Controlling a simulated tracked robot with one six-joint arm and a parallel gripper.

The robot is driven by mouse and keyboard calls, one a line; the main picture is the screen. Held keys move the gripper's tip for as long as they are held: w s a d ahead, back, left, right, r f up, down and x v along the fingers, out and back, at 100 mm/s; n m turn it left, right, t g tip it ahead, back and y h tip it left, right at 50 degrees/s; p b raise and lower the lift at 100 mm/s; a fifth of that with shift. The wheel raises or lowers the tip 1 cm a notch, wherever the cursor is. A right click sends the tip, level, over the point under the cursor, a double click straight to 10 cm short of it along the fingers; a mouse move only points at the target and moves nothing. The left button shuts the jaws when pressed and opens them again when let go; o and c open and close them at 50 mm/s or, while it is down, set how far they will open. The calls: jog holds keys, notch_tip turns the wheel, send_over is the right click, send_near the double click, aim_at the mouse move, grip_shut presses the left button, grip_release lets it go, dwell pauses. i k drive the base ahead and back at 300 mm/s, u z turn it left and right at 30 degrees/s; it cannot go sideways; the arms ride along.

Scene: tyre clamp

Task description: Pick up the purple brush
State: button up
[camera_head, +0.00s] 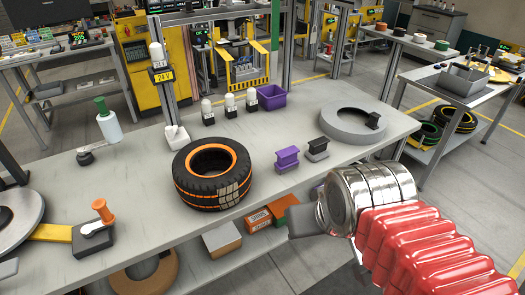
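The purple brush (287,158) is a small block with a purple top, standing on the workbench near its front edge. It is just right of the black tyre with orange stripes (212,174). My gripper (303,223) is at the end of my silver and red arm, at the lower right, in front of the bench edge and apart from the brush. Only a dark grey part of it shows beyond the silver wrist. Its fingers cannot be made out, so I cannot tell whether it is open or shut.
A similar grey block (317,148) stands close to the right of the brush. A grey ring (352,126) lies behind it. A purple bin (271,97) and several white-topped bottles stand farther back. Boxes (222,239) sit on the shelf below.

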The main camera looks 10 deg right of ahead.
aim_at(287, 161)
jog(key=u, duration=0.3)
jog(key=i, duration=0.95)
jog(key=u, duration=0.35)
